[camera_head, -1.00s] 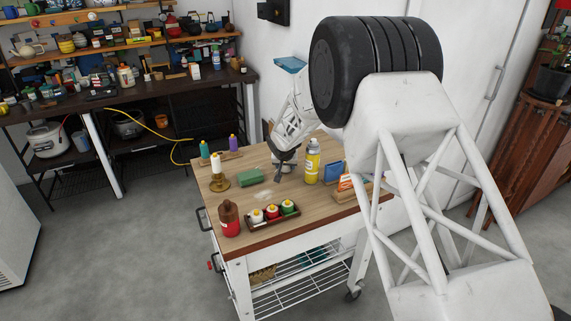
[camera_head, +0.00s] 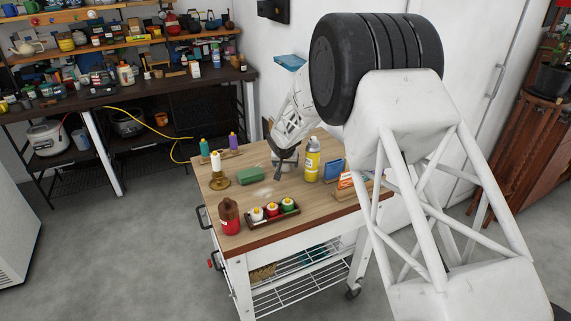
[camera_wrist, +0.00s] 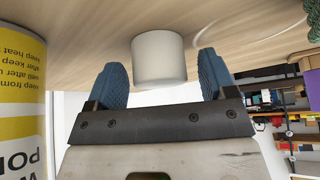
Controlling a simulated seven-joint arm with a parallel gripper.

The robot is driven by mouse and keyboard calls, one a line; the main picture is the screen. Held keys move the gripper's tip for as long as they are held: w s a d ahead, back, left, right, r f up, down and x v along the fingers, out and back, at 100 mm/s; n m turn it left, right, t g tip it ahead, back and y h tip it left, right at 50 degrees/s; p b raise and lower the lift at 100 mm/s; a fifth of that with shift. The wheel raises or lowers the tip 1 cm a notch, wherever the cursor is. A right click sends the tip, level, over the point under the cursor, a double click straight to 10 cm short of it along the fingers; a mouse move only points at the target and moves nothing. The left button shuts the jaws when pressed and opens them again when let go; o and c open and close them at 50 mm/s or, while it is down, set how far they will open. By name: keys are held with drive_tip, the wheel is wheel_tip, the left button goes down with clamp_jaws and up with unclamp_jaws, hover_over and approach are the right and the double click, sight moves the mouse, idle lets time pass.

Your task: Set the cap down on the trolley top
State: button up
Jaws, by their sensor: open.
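The cap (camera_wrist: 158,55) is a plain white cylinder in the wrist view. It rests on the wooden trolley top (camera_wrist: 80,35), which is upside down in that view. My gripper (camera_wrist: 161,78) is open, its two blue fingers spread to either side of the cap with visible gaps. In the head view my gripper (camera_head: 284,157) is low over the back part of the trolley top (camera_head: 255,215). I cannot make out the cap clearly there.
A yellow spray can (camera_head: 312,161) stands just right of my gripper; it is close at left in the wrist view (camera_wrist: 22,95).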

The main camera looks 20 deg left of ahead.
drive_tip(key=shift+r, duration=0.45)
drive_tip(key=v, duration=1.1)
drive_tip(key=shift+s+r, duration=0.25)
drive_tip(key=shift+r, duration=0.05)
drive_tip(key=shift+d, duration=0.1)
